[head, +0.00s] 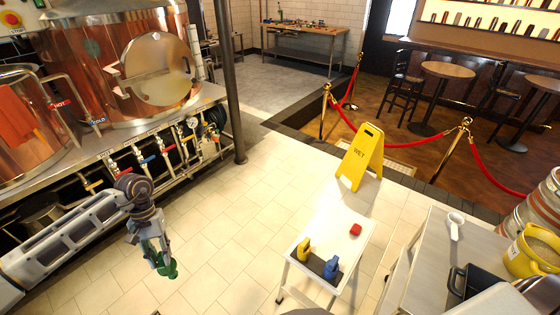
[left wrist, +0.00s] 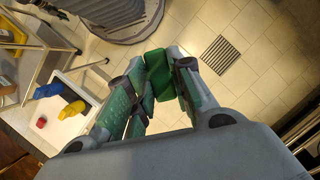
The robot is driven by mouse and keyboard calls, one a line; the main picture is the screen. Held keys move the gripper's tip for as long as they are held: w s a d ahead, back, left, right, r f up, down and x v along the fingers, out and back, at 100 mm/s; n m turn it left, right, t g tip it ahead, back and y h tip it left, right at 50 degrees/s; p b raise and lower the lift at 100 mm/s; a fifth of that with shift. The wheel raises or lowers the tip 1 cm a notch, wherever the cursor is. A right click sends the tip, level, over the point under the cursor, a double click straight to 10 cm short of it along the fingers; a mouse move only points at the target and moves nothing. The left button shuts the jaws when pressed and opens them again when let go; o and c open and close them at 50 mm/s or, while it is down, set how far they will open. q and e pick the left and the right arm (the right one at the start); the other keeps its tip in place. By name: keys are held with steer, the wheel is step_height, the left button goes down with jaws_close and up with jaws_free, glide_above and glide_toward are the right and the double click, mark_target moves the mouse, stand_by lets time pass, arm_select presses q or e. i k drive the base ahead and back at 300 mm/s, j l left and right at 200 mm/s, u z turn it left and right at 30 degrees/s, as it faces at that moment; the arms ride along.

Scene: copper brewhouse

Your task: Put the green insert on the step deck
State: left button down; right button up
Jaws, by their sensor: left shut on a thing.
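My left gripper (head: 157,257) is shut on the green insert (head: 168,271) and holds it over the floor, in the lower left of the head view. The green insert also shows between the fingertips in the left wrist view (left wrist: 158,76), partly hidden by the fingers. The step deck (head: 334,232) is the white top of a step, well to the right of the gripper. On it are a yellow piece (head: 304,248), a blue piece (head: 331,268) and a red piece (head: 355,229). It also shows at the left of the left wrist view (left wrist: 68,130). My right gripper is out of view.
A steel table (head: 432,246) with a white scoop (head: 454,226) and yellow bucket (head: 533,251) stands right of the step. A yellow wet-floor sign (head: 360,158) stands behind it. Copper vessels and a valve rail (head: 160,148) line the left. Tiled floor between gripper and step is clear.

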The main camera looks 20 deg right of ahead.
mark_target(320, 236)
steer(key=i+j+z, duration=0.1)
steer(key=z, duration=0.4)
steer(key=i+j+z, duration=0.2)
steer(key=z, duration=0.25)
steer(key=i+j+z, duration=0.1)
steer(key=z, duration=0.4)
steer(key=j+z, duration=0.45)
steer(key=i+j+z, duration=0.1)
steer(key=z, duration=0.4)
steer(key=j+z, duration=0.3)
steer(key=z, duration=0.15)
